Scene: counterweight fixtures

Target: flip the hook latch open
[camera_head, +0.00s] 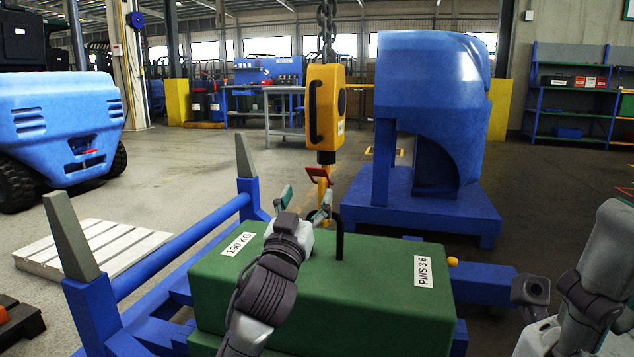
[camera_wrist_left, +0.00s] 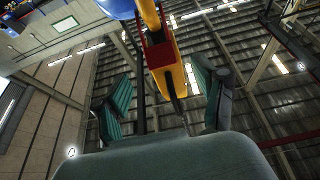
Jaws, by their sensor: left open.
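The hook latch (camera_head: 317,174) is a small red flap at the mouth of the yellow hook (camera_head: 326,192). The hook hangs below a yellow hoist block (camera_head: 326,112) on a chain. My left gripper (camera_head: 306,200) is open just below the latch, its teal-padded fingers apart. In the left wrist view the red latch (camera_wrist_left: 159,54) and yellow hook (camera_wrist_left: 178,78) appear above and between the spread fingers (camera_wrist_left: 164,98). I see no clear contact with the latch. My right gripper's fingers are not visible.
The green counterweight (camera_head: 345,275), labelled 190 KG and PINS 3 6, sits in a blue frame (camera_head: 180,245) with grey tapered posts. A blue machine (camera_head: 420,200) stands behind on the right. A pale pallet (camera_head: 90,245) lies at left. Floor between is clear.

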